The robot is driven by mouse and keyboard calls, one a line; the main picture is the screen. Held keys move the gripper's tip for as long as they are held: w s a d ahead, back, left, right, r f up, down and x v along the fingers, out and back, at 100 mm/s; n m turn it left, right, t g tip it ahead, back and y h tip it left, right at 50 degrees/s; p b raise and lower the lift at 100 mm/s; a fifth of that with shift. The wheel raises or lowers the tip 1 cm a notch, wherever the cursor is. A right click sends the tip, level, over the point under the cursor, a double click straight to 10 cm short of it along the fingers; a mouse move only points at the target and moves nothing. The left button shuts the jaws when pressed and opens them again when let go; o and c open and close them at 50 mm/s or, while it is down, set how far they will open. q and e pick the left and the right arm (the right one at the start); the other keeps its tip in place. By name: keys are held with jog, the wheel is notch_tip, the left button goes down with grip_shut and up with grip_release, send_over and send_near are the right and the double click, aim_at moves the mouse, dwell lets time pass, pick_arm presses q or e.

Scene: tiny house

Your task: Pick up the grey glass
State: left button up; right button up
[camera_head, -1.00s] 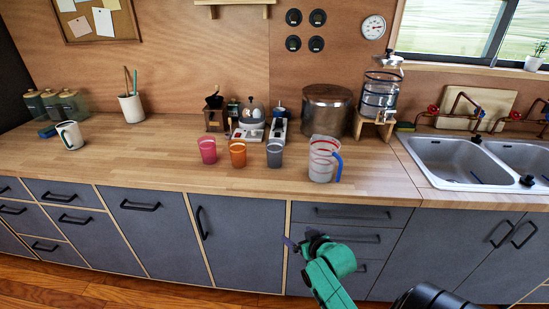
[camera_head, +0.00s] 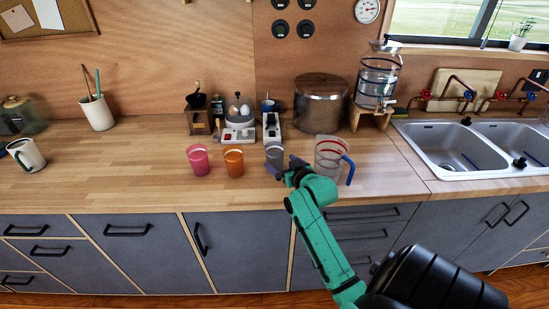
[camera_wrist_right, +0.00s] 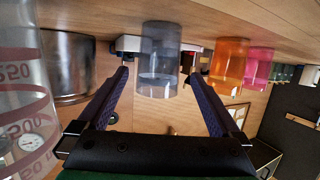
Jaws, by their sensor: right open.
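The grey glass (camera_head: 274,154) stands upright on the wooden counter, just right of the orange glass. In the right wrist view the grey glass (camera_wrist_right: 158,62) appears ahead, between the two fingers and beyond their tips. My right gripper (camera_head: 283,169) is at the counter, close in front of the grey glass, and hides its lower part in the head view. The right gripper (camera_wrist_right: 165,78) is open, its purple fingers spread with nothing held. I cannot tell whether the fingertips reach beside the glass. My left gripper is not in view.
An orange glass (camera_head: 234,163) and a pink glass (camera_head: 199,160) stand left of the grey one. A clear measuring jug (camera_head: 328,158) with a blue handle stands close on its right. An egg cooker (camera_head: 239,118) and a large pot (camera_head: 321,104) stand behind. The counter's left part has free room.

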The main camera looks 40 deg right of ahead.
aim_at(279, 159)
jog(key=p+x, duration=0.1)
jog(key=x, duration=0.4)
jog(key=shift+w+d+r, duration=0.1)
jog(key=shift+w+r, duration=0.05)
jog(key=shift+w, duration=0.3)
jog(key=shift+w+d+f, duration=0.1)
jog(key=shift+d+f, duration=0.05)
jog(key=shift+f, duration=0.1)
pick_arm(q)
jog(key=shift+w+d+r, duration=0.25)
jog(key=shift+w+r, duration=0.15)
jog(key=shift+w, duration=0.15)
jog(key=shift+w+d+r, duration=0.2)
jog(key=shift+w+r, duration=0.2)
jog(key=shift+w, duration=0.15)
pick_arm(e)
jog(key=c, duration=1.4)
jog(key=shift+r, duration=0.1)
